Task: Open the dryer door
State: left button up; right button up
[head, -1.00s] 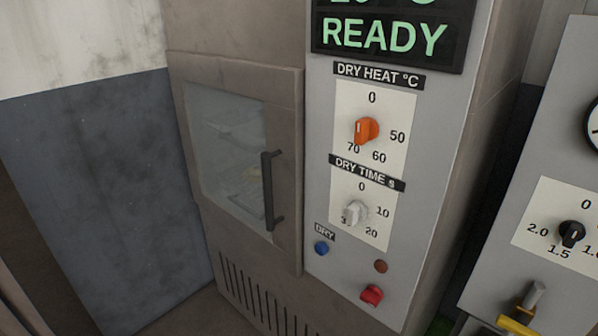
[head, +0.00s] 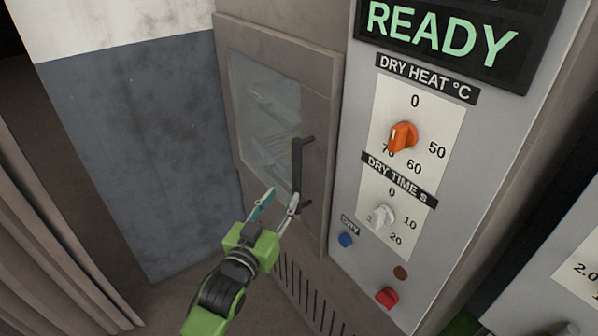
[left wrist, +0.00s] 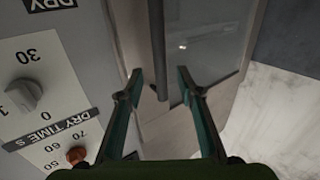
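The dryer door (head: 314,92) is shut, with a glass window (head: 262,118) through which racks show dimly. Its dark vertical bar handle (head: 297,172) is on the door's right side. My left gripper (head: 281,196) is open in front of the handle's lower part, its fingers pointing up toward it. In the left wrist view the handle (left wrist: 158,50) runs down from the top edge and ends just ahead of the gap between the open fingers (left wrist: 160,78). My right gripper is not in view.
The control panel (head: 350,180) right of the door has an orange heat knob (head: 403,137), a white time knob (head: 381,216), a blue button (head: 345,240) and a red switch (head: 387,297). A READY display (head: 440,35) is above. A blue-and-white wall (head: 130,140) stands left, beside a curtain (head: 45,230).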

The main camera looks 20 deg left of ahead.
aim_at(295, 178)
pick_arm(q)
jog(key=w, duration=0.3)
jog(key=w+p, duration=0.1)
jog(key=w, duration=0.5)
jog(key=shift+d+p, duration=0.4)
jog(key=shift+w+d+f, duration=0.1)
jog(key=shift+w, duration=0.65)
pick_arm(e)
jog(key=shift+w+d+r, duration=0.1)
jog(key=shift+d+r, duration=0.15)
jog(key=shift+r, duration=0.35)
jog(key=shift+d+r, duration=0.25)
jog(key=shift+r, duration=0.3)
pick_arm(q)
grip_shut()
